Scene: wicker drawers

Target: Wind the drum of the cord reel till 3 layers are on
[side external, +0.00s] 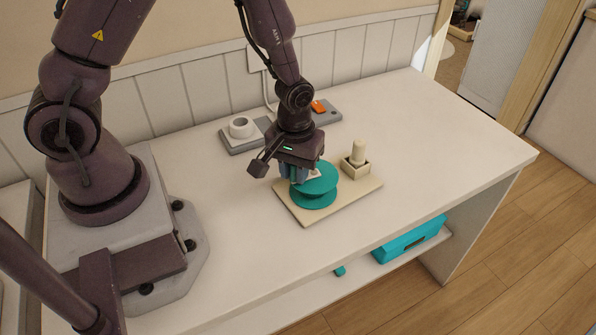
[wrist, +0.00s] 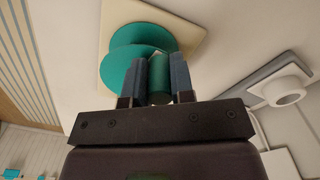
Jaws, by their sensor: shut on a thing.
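The cord reel has a teal drum with two round flanges (side external: 318,186) and sits on a pale beige board (side external: 335,208). The flanges also show in the wrist view (wrist: 126,66), tilted by the camera angle. I cannot make out cord on the drum or count layers; the flanges and my fingers hide the core.
A grey base with a white ring-shaped part (side external: 241,127) and an orange switch (side external: 318,106) lie near the wall. The table's right side is clear. A teal box (side external: 409,239) is on the shelf below.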

